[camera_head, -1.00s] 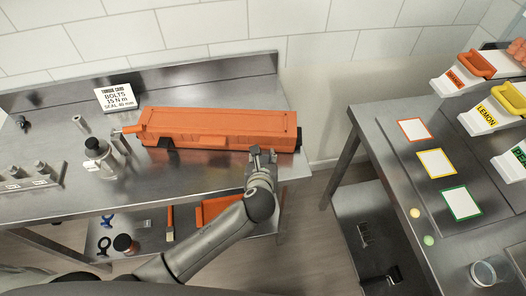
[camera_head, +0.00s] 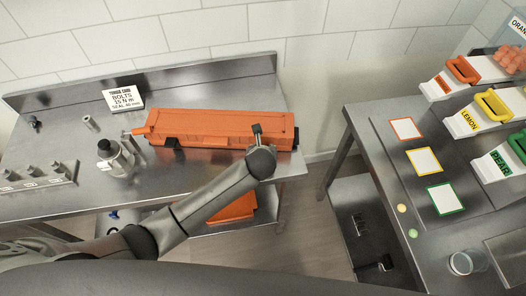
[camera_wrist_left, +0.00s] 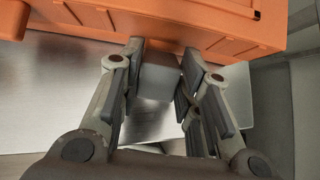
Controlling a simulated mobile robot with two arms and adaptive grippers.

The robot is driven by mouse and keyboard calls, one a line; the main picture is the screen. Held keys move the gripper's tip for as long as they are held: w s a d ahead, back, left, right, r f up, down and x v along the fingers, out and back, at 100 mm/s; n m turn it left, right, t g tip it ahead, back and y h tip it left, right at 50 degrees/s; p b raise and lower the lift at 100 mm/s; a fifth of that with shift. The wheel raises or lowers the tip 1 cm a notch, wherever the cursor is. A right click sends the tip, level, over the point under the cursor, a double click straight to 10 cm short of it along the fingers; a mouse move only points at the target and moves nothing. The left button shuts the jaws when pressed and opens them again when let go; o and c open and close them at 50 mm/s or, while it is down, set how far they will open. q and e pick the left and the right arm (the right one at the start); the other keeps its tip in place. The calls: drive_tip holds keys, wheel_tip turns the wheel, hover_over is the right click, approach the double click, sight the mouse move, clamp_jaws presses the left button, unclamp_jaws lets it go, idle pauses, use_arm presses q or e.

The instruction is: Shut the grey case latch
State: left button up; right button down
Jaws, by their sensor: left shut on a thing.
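A long orange case (camera_head: 215,124) lies shut on the steel table. My left gripper (camera_head: 257,130) is at the right part of its front side, with the wrist covering much of it in the head view. In the left wrist view, the case (camera_wrist_left: 150,18) spans the top and the gripper (camera_wrist_left: 162,80) has its fingers on both sides of a grey latch (camera_wrist_left: 160,74). It is shut on this latch, at the lower front edge of the case. The fingers partly cover the latch, and its exact angle is hard to tell. My right gripper is not in view.
An orange tray (camera_head: 230,208) is below. A second table (camera_head: 385,125) with bins stands right, across a gap.

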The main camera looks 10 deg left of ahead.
use_arm(q)
drive_tip(key=o, duration=1)
drive_tip(key=shift+s+r, duration=0.1)
drive_tip(key=v, duration=1.1)
drive_tip(key=shift+s+r, duration=0.25)
drive_tip(key=shift+r, duration=0.1)
